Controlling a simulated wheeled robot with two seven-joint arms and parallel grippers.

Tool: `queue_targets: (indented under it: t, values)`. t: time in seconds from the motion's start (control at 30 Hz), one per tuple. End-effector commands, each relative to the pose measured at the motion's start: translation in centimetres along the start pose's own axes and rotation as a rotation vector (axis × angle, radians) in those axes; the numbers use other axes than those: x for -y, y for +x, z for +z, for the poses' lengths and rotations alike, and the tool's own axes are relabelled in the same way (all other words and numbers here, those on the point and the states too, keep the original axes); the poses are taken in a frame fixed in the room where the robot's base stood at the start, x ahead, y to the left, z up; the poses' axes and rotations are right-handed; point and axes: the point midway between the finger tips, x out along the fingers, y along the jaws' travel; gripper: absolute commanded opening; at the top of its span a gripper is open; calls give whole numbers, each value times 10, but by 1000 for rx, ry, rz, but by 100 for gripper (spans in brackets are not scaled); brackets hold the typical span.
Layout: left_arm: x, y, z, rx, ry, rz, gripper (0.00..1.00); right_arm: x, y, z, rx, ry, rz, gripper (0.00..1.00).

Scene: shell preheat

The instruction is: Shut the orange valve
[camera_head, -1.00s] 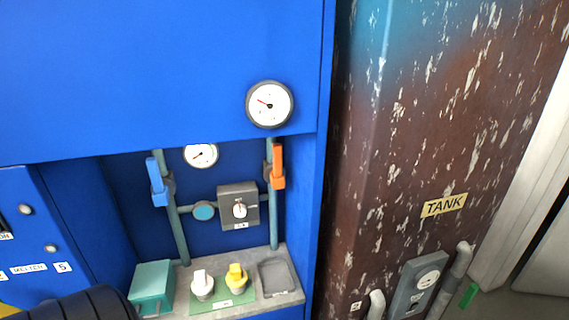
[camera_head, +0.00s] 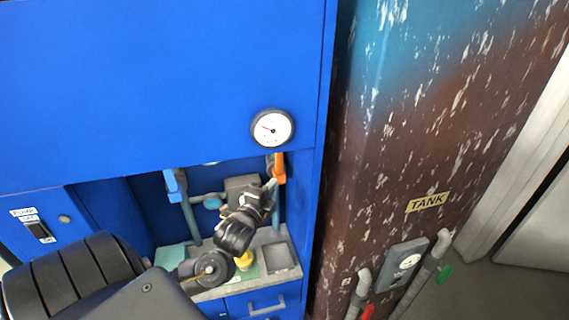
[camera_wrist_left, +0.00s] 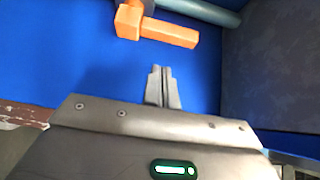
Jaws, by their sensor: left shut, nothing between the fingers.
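The orange valve handle (camera_head: 279,168) hangs along the grey-green pipe at the right of the blue recess, partly behind my gripper in the head view. In the left wrist view the orange handle (camera_wrist_left: 158,27) lies across the top, with the pipe (camera_wrist_left: 200,10) behind it. My left gripper (camera_head: 270,184) reaches into the recess close to the handle. In the left wrist view its fingertips (camera_wrist_left: 160,70) are together, empty, pointing at the handle with a small gap below it in the picture. My right gripper is not in view.
A blue valve handle (camera_head: 173,184) is on the left pipe. A round gauge (camera_head: 272,128) sits above the recess. A grey shelf (camera_head: 282,258) with a yellow knob (camera_head: 244,262) lies below my arm. A rusty tank column (camera_head: 370,200) stands to the right.

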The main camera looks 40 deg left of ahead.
Motion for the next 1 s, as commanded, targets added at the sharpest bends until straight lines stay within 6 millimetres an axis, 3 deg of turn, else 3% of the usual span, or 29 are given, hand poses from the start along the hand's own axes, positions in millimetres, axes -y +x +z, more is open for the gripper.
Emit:
queue_targets:
  t: [0.47, 1.0]
  values:
    - [6, 7, 0, 0, 12, -12, 0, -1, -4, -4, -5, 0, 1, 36]
    - [8, 89, 0, 1, 11, -11, 0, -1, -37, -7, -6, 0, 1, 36]
